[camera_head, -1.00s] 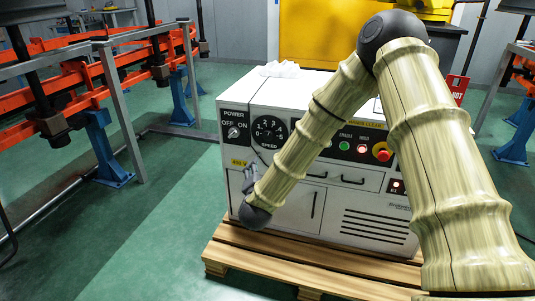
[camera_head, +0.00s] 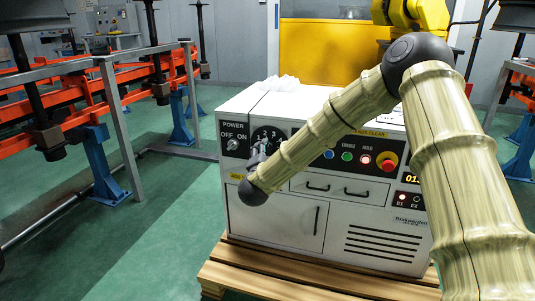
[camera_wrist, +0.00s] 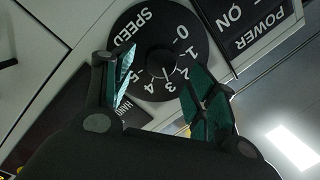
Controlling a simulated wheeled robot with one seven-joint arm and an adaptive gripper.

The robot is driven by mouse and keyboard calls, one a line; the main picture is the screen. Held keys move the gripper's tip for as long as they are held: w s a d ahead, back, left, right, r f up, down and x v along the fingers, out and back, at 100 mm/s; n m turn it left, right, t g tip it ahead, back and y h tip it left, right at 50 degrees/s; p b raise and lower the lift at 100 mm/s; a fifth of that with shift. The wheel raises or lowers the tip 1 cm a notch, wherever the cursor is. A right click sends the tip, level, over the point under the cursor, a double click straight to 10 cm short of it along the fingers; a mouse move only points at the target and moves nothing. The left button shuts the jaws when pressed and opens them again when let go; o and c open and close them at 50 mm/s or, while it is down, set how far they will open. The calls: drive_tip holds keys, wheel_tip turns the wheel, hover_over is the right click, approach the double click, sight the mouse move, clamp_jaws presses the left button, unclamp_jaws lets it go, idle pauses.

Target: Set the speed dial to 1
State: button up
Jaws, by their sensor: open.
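The speed dial (camera_head: 266,133) is a round black disc with white numbers on the upper left of the white cabinet's front. In the head view my gripper and forearm cover its lower part. The wrist view shows the dial (camera_wrist: 150,88) tilted, with 0 to 5 around a dark central knob (camera_wrist: 162,62) and the word SPEED. I cannot tell which number the knob points to. My gripper (camera_head: 258,153) is in front of the dial. In the wrist view its two green-padded fingers (camera_wrist: 158,68) are spread, one on each side of the knob, holding nothing; contact is unclear.
The power switch (camera_head: 232,143) is just left of the dial. To its right are lit buttons (camera_head: 347,156) and a red emergency stop (camera_head: 387,162). The cabinet (camera_head: 270,218) stands on a wooden pallet (camera_head: 300,276). Green floor is free at left, before orange racks (camera_head: 75,88).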

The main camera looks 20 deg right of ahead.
sight(268, 146)
drive_tip(key=shift+b+x, duration=0.3)
drive_tip(key=shift+x, duration=1.2)
drive_tip(key=c, duration=1)
